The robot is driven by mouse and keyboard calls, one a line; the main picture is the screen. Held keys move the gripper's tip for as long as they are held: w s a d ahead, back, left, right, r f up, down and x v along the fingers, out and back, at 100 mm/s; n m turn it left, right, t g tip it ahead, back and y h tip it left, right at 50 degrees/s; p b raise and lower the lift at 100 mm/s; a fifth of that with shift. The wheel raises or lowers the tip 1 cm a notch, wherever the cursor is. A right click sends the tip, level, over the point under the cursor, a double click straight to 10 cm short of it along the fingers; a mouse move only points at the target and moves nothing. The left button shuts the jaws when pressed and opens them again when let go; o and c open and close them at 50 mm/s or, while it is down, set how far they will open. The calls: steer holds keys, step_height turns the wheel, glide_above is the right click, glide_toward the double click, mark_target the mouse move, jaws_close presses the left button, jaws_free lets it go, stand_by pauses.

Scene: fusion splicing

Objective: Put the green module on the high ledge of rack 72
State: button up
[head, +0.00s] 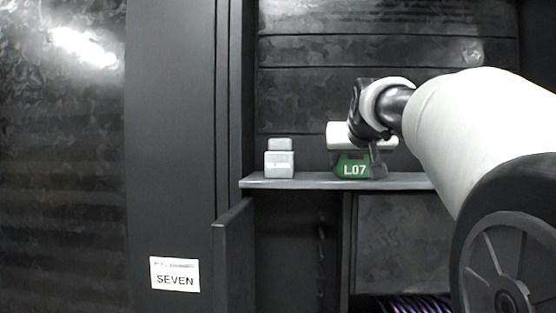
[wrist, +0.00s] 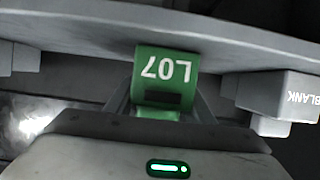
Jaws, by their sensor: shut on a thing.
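The green module (head: 352,167), marked L07, is at the grey ledge (head: 225,181) in the head view. It is upright, with its base at the height of the ledge; I cannot tell whether it touches. My gripper (head: 361,158) is shut on it from above and behind the label face, with one finger showing at its right side. In the wrist view, which is upside down, the module (wrist: 166,75) sits between the fingers, with the ledge (wrist: 90,25) above it in the picture. No number 72 is readable on this rack.
A grey block (head: 279,163) stands on the ledge left of the module; in the wrist view it reads BLANK (wrist: 285,97). A white sign (head: 175,274) reads SEVEN; its upper line is unreadable. Purple cables (head: 405,304) lie below. Ledge space between block and module is clear.

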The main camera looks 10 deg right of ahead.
steer(key=o, duration=1.2)
steer(key=shift+r, duration=0.15)
steer(key=b+v, duration=0.1)
steer(key=v, duration=1.1)
steer(key=shift+b, duration=0.3)
